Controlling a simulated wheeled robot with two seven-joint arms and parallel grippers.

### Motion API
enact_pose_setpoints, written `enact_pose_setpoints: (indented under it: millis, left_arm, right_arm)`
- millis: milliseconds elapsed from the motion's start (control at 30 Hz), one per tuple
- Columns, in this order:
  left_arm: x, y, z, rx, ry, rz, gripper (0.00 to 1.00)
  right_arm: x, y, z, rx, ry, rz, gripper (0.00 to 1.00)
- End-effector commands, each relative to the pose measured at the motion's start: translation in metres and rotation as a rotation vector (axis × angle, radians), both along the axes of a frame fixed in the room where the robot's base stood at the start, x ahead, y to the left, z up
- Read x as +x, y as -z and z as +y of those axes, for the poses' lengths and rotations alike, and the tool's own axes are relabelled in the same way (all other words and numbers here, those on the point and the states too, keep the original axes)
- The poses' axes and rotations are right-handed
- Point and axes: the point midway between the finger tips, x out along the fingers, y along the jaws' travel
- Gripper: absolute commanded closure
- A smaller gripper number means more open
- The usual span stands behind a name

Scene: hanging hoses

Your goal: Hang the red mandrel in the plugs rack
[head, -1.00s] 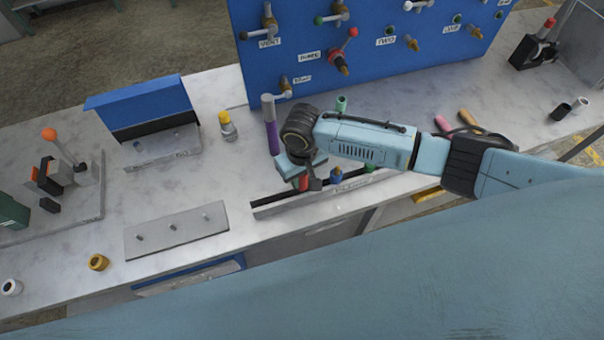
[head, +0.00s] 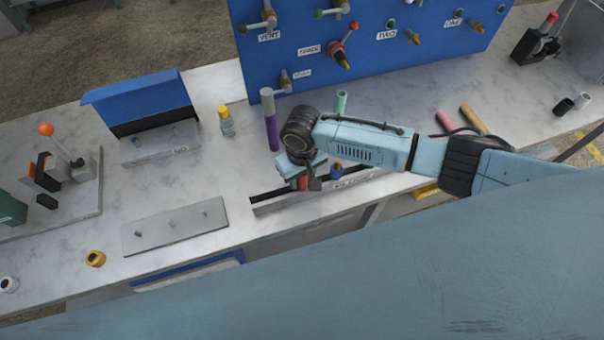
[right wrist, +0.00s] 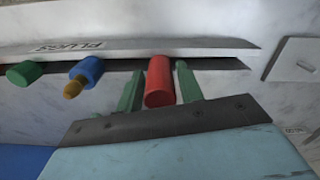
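The red mandrel (right wrist: 159,82) stands between the two green fingers of my right gripper (right wrist: 160,80) in the right wrist view. In the head view my right gripper (head: 302,178) is over the rack (head: 272,205) and mostly covers the red mandrel. A blue plug (right wrist: 88,71) with an orange-brown tip and a green plug (right wrist: 25,73) sit along the same slot. My left gripper is out of view.
A purple and grey rod (head: 270,120) stands just left of my right gripper. A blue valve panel (head: 380,45) rises behind it. A grey plate with pegs (head: 175,228) lies left of the rack. Pink (head: 445,121) and tan (head: 471,119) rods lie right, behind my arm.

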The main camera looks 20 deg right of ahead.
Motion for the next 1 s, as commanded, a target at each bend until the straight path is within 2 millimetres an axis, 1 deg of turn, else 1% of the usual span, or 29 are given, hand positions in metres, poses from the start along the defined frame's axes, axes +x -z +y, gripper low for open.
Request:
enact_pose_setpoints:
  millis: [33,100,367,467,567,667,800,1000]
  left_arm:
    - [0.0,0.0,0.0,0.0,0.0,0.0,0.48]
    - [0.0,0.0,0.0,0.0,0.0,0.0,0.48]
    - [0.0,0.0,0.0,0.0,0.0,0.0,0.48]
    - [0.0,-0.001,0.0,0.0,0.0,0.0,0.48]
    - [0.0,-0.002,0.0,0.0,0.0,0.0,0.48]
    - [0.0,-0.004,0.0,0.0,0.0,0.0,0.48]
    - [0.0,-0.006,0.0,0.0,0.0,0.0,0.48]
    - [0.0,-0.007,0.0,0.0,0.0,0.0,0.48]
  right_arm:
    - [0.0,-0.001,0.0,0.0,0.0,0.0,0.56]
    - [0.0,-0.001,0.0,0.0,0.0,0.0,0.48]
    - [0.0,-0.001,0.0,-0.001,0.0,0.0,0.48]
    - [0.0,-0.006,0.0,0.0,0.001,0.0,0.48]
    - [0.001,-0.02,0.0,0.0,0.0,-0.002,0.48]
    - [0.001,-0.041,0.0,0.003,-0.001,-0.003,0.48]
    - [0.001,-0.074,0.001,0.003,-0.001,-0.004,0.48]
    - [0.0,-0.113,0.0,0.001,-0.001,-0.003,0.48]
